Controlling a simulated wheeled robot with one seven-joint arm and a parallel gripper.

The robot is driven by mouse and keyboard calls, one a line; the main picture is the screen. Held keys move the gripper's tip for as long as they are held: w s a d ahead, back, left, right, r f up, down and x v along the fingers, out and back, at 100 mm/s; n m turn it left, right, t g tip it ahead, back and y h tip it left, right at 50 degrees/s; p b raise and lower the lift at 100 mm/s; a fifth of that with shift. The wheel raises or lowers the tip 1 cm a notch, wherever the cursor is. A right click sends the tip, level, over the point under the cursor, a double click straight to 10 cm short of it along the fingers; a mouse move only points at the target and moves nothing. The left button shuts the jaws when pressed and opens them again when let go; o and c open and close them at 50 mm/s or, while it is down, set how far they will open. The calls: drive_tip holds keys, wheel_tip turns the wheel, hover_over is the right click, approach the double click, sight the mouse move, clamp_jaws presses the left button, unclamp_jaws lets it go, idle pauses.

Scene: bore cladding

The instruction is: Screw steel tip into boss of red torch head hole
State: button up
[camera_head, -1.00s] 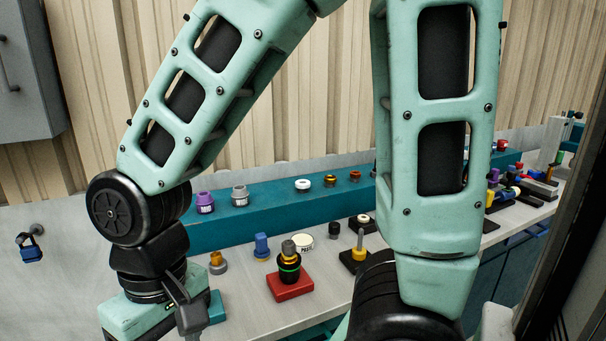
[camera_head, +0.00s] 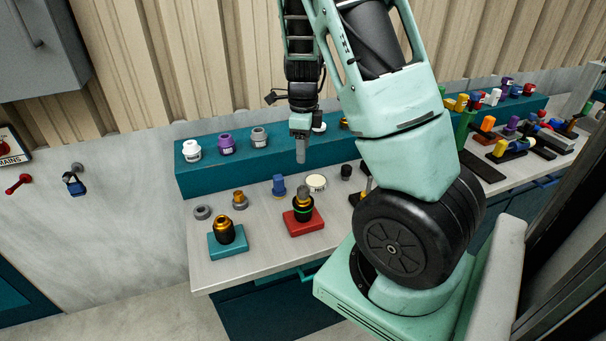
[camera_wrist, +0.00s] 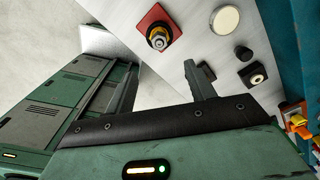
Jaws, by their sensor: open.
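The red torch head (camera_head: 302,211) is a black body with a green ring, upright on a red base (camera_head: 305,226). A grey steel tip (camera_head: 303,192) sits upright on top of it; whether it is fully seated I cannot tell. In the wrist view the torch head (camera_wrist: 158,38) is seen from above, with gold around its top. My gripper (camera_wrist: 160,58) is open and empty, its two fingers spread, with the torch head beyond the fingertips. In the head view my gripper (camera_head: 300,157) hangs above the bench, behind and above the torch head.
A teal base (camera_head: 229,246) with a black and gold torch head stands left of the red one. A blue piece (camera_head: 279,186), white disc (camera_head: 316,183) and dark knob (camera_head: 346,172) stand close behind. A teal shelf (camera_head: 220,172) carries several collars.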

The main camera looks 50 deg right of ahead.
sight(303, 187)
wheel_tip(303, 187, down, 15)
drive_tip(key=shift+r+p, duration=0.1)
drive_tip(key=shift+p, duration=0.25)
drive_tip(key=shift+c, duration=0.3)
drive_tip(key=c, duration=1.1)
drive_tip(key=shift+m+p, duration=0.4)
drive_tip(key=shift+m, duration=0.4)
drive_tip(key=shift+m+p, duration=0.3)
drive_tip(key=shift+m, duration=0.6)
